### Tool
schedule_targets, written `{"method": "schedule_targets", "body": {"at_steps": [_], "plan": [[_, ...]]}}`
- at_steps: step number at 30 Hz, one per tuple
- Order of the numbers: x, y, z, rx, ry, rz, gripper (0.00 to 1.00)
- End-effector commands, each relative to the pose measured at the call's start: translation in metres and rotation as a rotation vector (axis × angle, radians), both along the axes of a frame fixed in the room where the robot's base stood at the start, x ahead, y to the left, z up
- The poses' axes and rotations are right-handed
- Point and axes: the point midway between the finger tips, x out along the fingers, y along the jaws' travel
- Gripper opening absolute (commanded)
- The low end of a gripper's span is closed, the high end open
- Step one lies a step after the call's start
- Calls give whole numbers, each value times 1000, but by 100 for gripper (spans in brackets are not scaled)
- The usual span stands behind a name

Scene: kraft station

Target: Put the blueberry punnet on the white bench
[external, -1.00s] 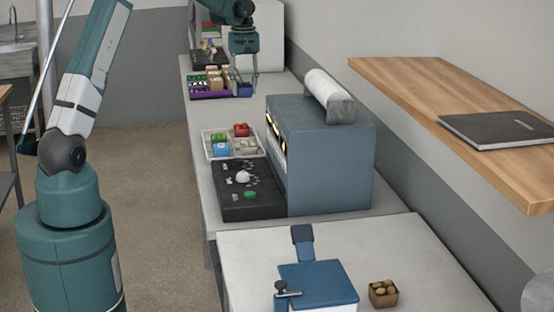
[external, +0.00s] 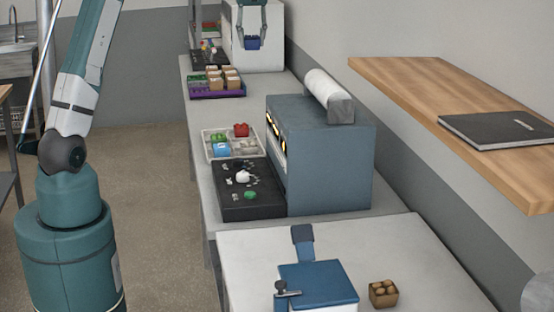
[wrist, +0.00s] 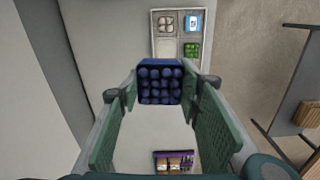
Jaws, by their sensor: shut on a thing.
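The blueberry punnet (external: 252,43) is a small dark blue box at the far end of the room. In the wrist view the punnet (wrist: 160,82) shows several round blue berries from above. My gripper (external: 251,32) is shut on it, with a green finger on each side, and holds it in the air above the purple crate's level in the picture. The white bench (external: 420,270) fills the near foreground, far from my gripper, with bare surface around the things on it.
A purple crate (external: 217,94) with kraft boxes stands on the long grey counter. A divided white tray (external: 207,146), a black board (external: 251,209) and a blue-grey machine (external: 330,170) line it nearer. The white bench bears a blue-lidded device (external: 318,283) and a kraft punnet (external: 383,293).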

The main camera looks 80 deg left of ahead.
Motion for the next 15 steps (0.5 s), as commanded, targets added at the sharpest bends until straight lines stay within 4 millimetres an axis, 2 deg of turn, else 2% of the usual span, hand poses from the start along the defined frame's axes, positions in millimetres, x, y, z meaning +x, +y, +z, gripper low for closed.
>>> {"method": "schedule_targets", "body": {"at_steps": [8,15], "plan": [[35,-66,6,0,0,-110,22],[66,-138,10,0,0,-230,22]]}}
